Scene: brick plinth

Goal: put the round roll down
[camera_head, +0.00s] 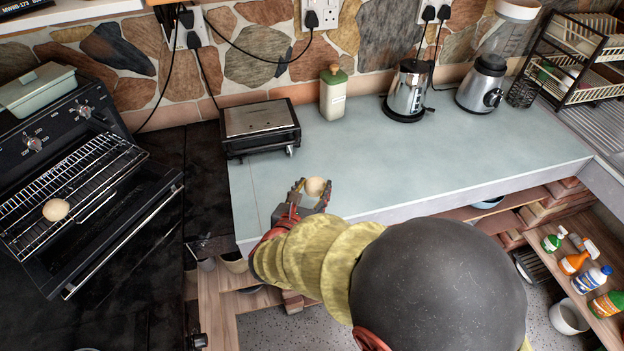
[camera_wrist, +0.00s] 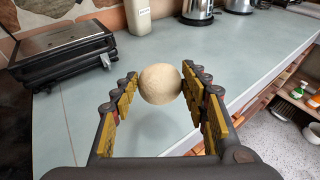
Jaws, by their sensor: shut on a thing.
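A round, pale roll (camera_head: 316,187) is held between the fingertips of my gripper (camera_head: 308,190) near the front left edge of the grey-blue counter (camera_head: 420,150). In the wrist view the roll (camera_wrist: 160,84) sits between the two yellow-padded fingers of my gripper (camera_wrist: 160,88), with the counter top (camera_wrist: 150,128) below and behind it. I cannot tell how far the roll is above the counter. A second round roll (camera_head: 56,210) lies on the oven rack (camera_head: 90,185) at the left.
A black grill or toaster (camera_head: 260,128) stands left on the counter, with a green-lidded canister (camera_head: 333,92), a kettle (camera_head: 408,90) and a blender (camera_head: 483,84) along the back. A dish rack (camera_head: 580,55) is at the far right. The counter's middle is clear.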

